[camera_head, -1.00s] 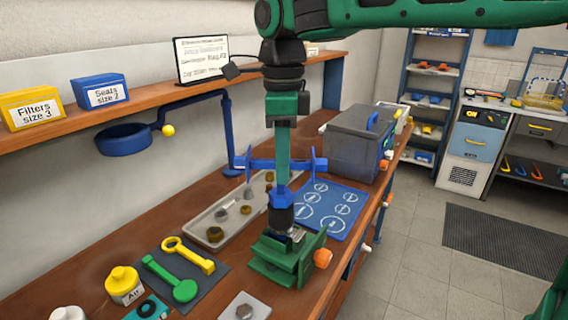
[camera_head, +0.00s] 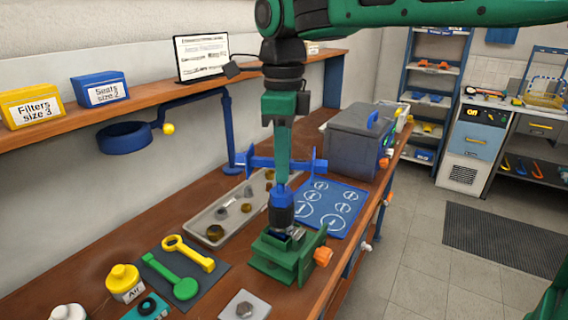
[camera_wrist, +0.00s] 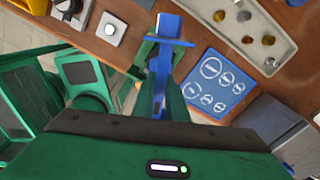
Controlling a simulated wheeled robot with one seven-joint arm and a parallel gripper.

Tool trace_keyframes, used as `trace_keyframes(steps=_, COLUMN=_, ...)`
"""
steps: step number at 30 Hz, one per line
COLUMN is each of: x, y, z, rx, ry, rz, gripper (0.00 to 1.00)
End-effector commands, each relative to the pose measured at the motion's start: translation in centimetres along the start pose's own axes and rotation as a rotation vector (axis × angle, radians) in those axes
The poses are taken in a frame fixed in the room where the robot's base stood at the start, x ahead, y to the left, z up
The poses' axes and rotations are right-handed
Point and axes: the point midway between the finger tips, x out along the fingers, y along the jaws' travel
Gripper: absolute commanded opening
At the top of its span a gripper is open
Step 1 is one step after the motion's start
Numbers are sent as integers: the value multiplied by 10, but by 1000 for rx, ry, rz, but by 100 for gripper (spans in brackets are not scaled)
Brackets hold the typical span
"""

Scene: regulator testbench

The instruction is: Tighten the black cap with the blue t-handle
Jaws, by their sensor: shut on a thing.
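The blue t-handle (camera_head: 305,165) stands upright on the green vise, with its crossbar level and its blue socket end pointing down. The black cap (camera_head: 281,215) shows as a dark band under the socket; the fitting below it is mostly hidden. My gripper (camera_head: 282,160) points straight down and is shut on the t-handle at its crossbar. In the wrist view, the blue t-handle (camera_wrist: 166,42) lies beyond the fingers of my gripper (camera_wrist: 160,85); the cap is hidden there.
The green vise (camera_head: 285,262) with an orange knob sits at the bench's front edge. A tray of fittings (camera_head: 205,221), a blue marked mat (camera_head: 345,193) and a grey case (camera_head: 352,148) lie around it. Green and yellow wrenches (camera_head: 185,288) lie to the left.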

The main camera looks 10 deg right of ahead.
Motion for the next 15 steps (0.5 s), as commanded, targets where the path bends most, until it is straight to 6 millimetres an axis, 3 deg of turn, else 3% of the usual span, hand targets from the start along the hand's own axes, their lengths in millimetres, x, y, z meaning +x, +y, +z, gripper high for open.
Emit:
trace_keyframes(steps=10, x=0, y=0, z=0, rx=36, ry=-1, rz=-1, gripper=0)
trace_keyframes(steps=15, x=0, y=0, z=0, rx=140, ry=-1, rz=-1, gripper=0)
